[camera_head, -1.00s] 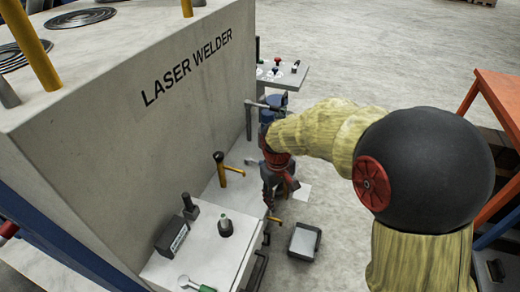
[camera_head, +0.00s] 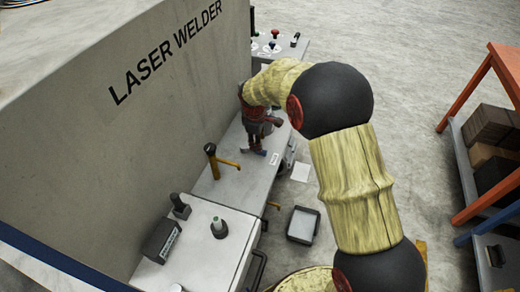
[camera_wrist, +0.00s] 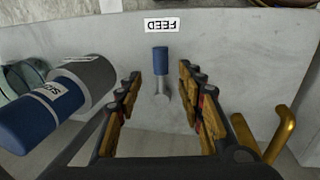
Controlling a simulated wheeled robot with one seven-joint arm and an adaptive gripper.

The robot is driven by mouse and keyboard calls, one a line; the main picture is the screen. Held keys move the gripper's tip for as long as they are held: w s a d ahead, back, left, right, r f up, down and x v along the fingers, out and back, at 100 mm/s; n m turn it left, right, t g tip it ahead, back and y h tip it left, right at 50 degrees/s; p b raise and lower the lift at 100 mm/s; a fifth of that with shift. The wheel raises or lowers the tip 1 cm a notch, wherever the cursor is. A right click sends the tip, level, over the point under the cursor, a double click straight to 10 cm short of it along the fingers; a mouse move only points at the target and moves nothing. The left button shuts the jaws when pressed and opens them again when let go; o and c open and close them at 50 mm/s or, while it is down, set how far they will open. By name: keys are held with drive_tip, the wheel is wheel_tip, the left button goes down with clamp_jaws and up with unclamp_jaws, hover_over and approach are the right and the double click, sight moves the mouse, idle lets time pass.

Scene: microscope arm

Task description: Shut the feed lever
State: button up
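The feed lever (camera_wrist: 161,60) has a blue grip on a grey stem and stands out from a pale panel below the FEED label (camera_wrist: 173,25), which reads upside down in the wrist view. My gripper (camera_wrist: 160,86) is open, with its ribbed orange-and-black fingers apart on either side of the lever. I see no clear contact between fingers and lever. In the head view my gripper (camera_head: 256,132) is over the far end of the bench beside the laser welder, next to a small white label (camera_head: 274,158).
A grey-and-blue cylinder (camera_wrist: 42,117) with labels lies left of my fingers in the wrist view; a yellow handle (camera_wrist: 281,134) is at the right. A grey tray (camera_head: 302,225) lies on the floor.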

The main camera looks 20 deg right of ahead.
drive_tip(key=f+b, duration=0.1)
drive_tip(key=f, duration=0.3)
drive_tip(key=w+f+b, duration=0.1)
drive_tip(key=f, duration=0.2)
drive_tip(key=shift+d+b, duration=0.3)
drive_tip(key=shift+d, duration=0.1)
drive_tip(key=shift+c, duration=0.9)
drive_tip(key=c, duration=0.8)
clamp_jaws()
